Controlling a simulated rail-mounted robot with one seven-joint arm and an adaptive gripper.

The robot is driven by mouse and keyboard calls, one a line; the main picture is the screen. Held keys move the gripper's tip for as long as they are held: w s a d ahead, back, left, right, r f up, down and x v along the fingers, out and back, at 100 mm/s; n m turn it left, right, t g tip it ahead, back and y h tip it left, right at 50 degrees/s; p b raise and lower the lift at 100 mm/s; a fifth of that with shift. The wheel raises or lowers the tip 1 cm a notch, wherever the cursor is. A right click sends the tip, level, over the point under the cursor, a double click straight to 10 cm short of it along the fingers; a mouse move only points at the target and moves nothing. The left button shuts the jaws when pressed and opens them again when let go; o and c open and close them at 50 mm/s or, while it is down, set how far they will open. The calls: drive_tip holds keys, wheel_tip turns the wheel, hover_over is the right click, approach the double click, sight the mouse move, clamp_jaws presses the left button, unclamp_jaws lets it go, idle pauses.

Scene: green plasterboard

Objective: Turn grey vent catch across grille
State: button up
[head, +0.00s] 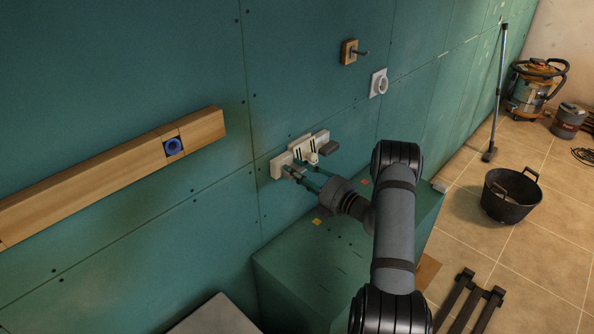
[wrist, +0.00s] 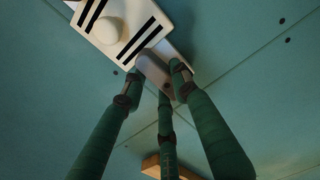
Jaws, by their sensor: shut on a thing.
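The white vent grille (head: 303,145) with dark slots is on the green wall; its slotted plate and round white knob also show in the wrist view (wrist: 135,22). The fingers partly hide the catch. I cannot tell its exact angle to the slots.
A timber rail with a blue socket (head: 173,146) is on the wall to the left. A green box (head: 335,255) stands below my arm.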

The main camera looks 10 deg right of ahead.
drive_tip(key=shift+d, duration=0.1)
drive_tip(key=o, duration=1.2)
drive_tip(key=shift+c, duration=0.2)
drive_tip(key=v, duration=1.2)
drive_tip(key=x, duration=1.2)
